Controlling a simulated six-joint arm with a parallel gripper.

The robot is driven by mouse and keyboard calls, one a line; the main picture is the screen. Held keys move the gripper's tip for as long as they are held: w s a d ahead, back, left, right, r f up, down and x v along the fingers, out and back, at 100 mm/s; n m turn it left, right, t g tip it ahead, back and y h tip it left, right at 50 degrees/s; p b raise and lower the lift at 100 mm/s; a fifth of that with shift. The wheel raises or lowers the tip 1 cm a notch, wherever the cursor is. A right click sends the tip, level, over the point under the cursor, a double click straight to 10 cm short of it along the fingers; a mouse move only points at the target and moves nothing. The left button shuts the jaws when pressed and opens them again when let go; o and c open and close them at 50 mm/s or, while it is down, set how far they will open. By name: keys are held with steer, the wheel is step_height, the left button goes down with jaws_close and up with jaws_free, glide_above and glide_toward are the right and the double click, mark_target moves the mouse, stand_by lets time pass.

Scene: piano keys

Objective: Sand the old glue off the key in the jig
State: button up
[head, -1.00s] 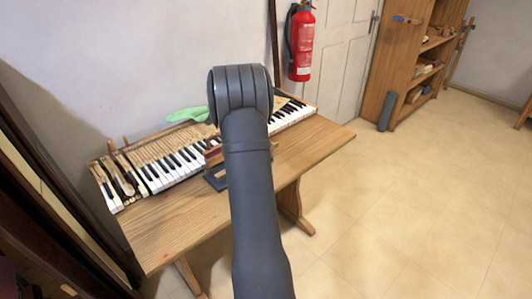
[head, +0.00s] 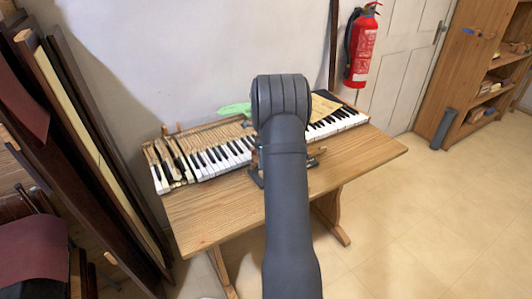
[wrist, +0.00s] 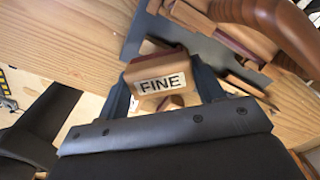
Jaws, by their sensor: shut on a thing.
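In the wrist view my gripper (wrist: 163,90) is shut on a wooden sanding block (wrist: 158,66) with a white label reading "FINE". The block sits between the two dark fingers, with a reddish layer along its far edge. Just beyond it is the jig's dark grey plate (wrist: 190,38), with wooden pieces on and beside it. I cannot tell which piece is the key, nor whether the block touches anything. In the head view the jig (head: 256,178) is mostly hidden behind my arm, on the bench's front part. My gripper is hidden there too.
The wooden bench (head: 210,218) carries a piano keyboard (head: 215,157) along its back, with several keys out of line at the left. A green cloth (head: 233,109) lies behind it. In the wrist view a brown curved wooden part (wrist: 285,25) is close at upper right.

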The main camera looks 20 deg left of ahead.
steer(key=shift+f, duration=0.85)
steer(key=shift+w+d+f, duration=0.1)
steer(key=shift+f, duration=0.35)
steer(key=shift+w+d+f, duration=0.1)
steer(key=shift+f, duration=0.3)
steer(key=shift+w+d+f, duration=0.1)
steer(key=shift+w+d, duration=0.45)
steer(key=shift+c, duration=0.3)
steer(key=shift+w+d, duration=3.45)
steer(key=shift+s+a, duration=4.2)
steer(key=shift+a, duration=0.05)
steer(key=shift+r, duration=4.15)
steer(key=shift+d, duration=0.2)
